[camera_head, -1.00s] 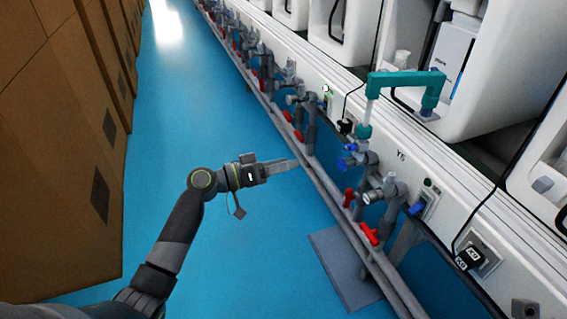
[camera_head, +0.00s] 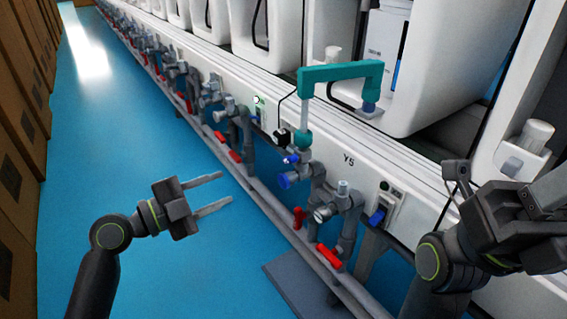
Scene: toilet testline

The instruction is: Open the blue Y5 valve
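The Y5 label (camera_head: 348,159) is on the white panel. Left of it, on the grey pipework, are a round blue valve handle (camera_head: 285,180) and a smaller blue part (camera_head: 291,158) just above. My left gripper (camera_head: 226,190) is open and empty, its two fingers apart and pointing right toward the blue handle. A gap of blue floor shows between them, and nothing is touched. My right gripper (camera_head: 515,212) is at the right edge, in front of the white panel. Its fingers cannot be made out, partly cut off by the frame.
Red handles (camera_head: 329,257) sit low on the pipes. A blue switch (camera_head: 377,216) is right of the Y5 label. A teal pipe (camera_head: 340,72) arches above the valve. A grey plate (camera_head: 297,290) lies on the floor. The blue floor left of the pipes is clear.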

